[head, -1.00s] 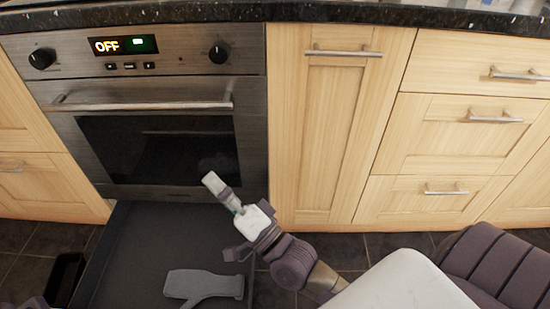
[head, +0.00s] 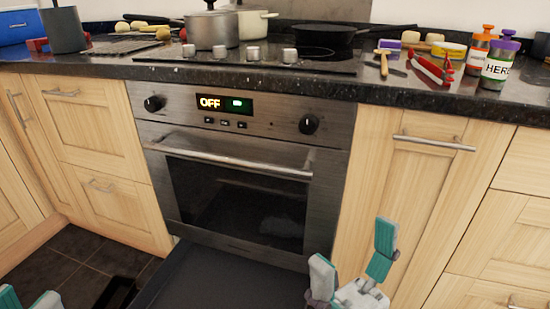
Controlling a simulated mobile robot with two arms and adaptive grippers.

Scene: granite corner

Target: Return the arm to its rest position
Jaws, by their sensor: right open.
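My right gripper (head: 352,258) is at the bottom, right of centre, in front of the cabinet beside the oven. Its two teal-and-white fingers are spread apart with nothing between them. Most of the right arm is out of frame. My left gripper (head: 28,297) shows only its fingertips in the bottom left corner, apart from each other. The rest of it is cut off by the frame.
An open dark drawer (head: 225,280) sticks out below the oven (head: 240,190), left of my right gripper. The oven door is shut. The granite counter (head: 420,96) above carries pots, a pan, jars and red tongs (head: 432,69).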

